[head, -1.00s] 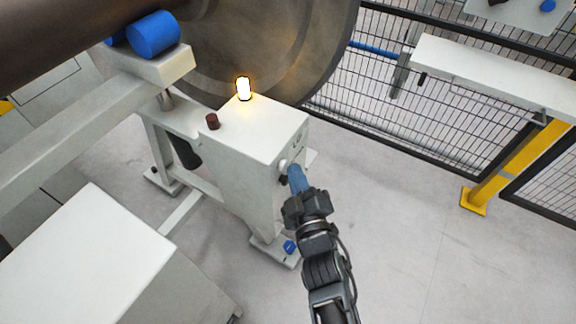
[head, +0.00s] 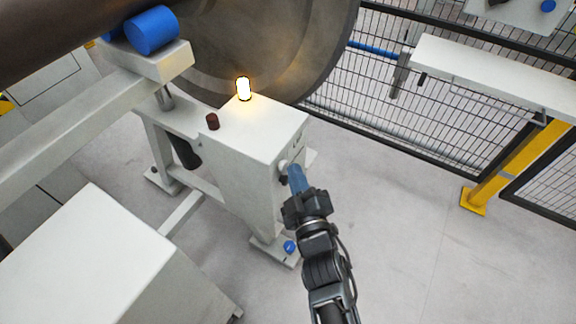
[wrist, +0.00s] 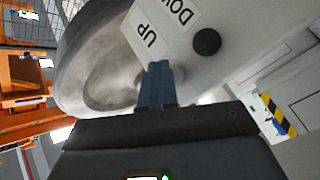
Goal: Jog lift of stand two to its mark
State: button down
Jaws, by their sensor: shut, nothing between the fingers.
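The stand (head: 260,140) is a pale grey box on legs, with a lit amber-white lamp (head: 243,88) and a dark red cap (head: 212,121) on top. A carrier block (head: 165,66) with blue rollers (head: 151,31) sits beside it, under the dark shaft (head: 60,30). My gripper (head: 295,172) is shut and empty, its blue fingertips at the stand's side face. In the wrist view the fingertips (wrist: 157,75) point at the panel just below the label "UP" (wrist: 150,42). A black round button (wrist: 207,42) is by the "DOWN" label (wrist: 184,14). Any button at UP is hidden behind the fingers; contact is unclear.
A large grey wheel disc (head: 270,45) stands behind the stand. Mesh fencing (head: 370,100) and a pale bench (head: 490,75) on a yellow post (head: 510,165) are at the right. A pale cabinet (head: 90,260) is at the lower left. Floor right of my arm is clear.

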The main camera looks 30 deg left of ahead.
jog(key=shift+d+p, duration=0.9)
jog(key=shift+w+d+p, duration=0.2)
jog(key=shift+d+p, duration=1.85)
jog(key=shift+d, duration=0.45)
